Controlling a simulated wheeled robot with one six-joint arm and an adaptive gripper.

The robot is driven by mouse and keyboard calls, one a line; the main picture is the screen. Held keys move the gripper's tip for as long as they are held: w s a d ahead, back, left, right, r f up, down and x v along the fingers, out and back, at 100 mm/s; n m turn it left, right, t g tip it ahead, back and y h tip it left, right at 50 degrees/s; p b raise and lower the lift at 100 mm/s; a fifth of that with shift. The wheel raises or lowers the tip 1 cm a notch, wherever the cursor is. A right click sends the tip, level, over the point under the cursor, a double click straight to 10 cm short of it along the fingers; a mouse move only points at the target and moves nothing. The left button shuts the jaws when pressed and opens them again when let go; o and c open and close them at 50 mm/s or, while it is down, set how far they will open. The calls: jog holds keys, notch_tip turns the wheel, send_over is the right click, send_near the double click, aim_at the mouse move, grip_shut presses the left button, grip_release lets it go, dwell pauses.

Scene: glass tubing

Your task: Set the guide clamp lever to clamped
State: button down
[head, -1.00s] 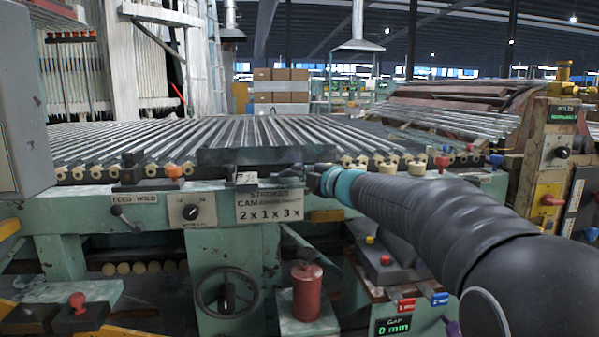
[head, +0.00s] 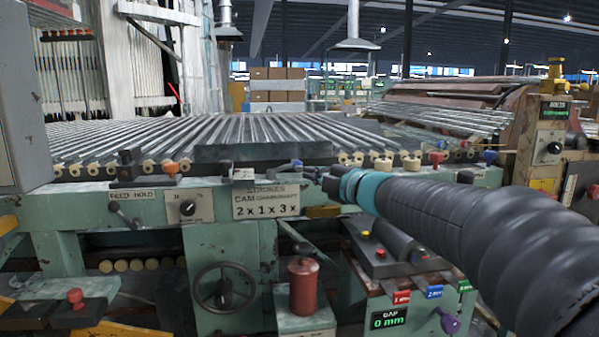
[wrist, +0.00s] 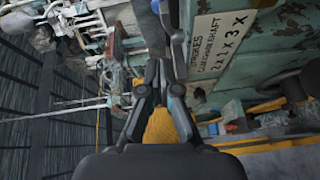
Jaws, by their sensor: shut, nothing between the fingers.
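My gripper (head: 318,174) is in front of the green machine rail, just above and right of the strokes sign (head: 265,204). It is mostly hidden by my wrist in the head view. In the wrist view my gripper (wrist: 158,68) has its fingertips together, with nothing seen between them. A small dark lever with a blue end (head: 297,163) shows close to the left of my gripper; I cannot tell whether they touch. No readable label marks it as the guide clamp lever, and its setting cannot be told. In the wrist view a dark and blue part lies right beside the fingertips.
Glass tubes (head: 240,135) lie on the roller bed behind. A feed hold lever (head: 124,215) and a dial (head: 187,208) sit on the rail at left. A red canister (head: 304,285), a handwheel (head: 224,290) and a gap display (head: 388,319) reading 0 mm are below.

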jog(key=shift+v, duration=1.3)
jog(key=shift+w+d, duration=0.2)
jog(key=shift+d, duration=0.05)
jog(key=s+d+m+t+h, duration=0.4)
jog(key=d+m+h, duration=0.3)
jog(key=d+m, duration=0.2)
jog(key=s+d+f+m+g+h, duration=0.3)
jog(key=s+d+f+m+h, duration=0.35)
jog(key=s+d+m, duration=0.2)
jog(key=s+a+f+m+g+y, duration=0.2)
jog(key=s+f+m+g, duration=0.5)
jog(key=s+f, duration=1.1)
jog(key=s+g, duration=0.1)
jog(key=s, duration=0.3)
jog(key=shift+a+g, duration=0.25)
jog(key=shift+g, duration=0.05)
jog(key=shift+f, duration=0.15)
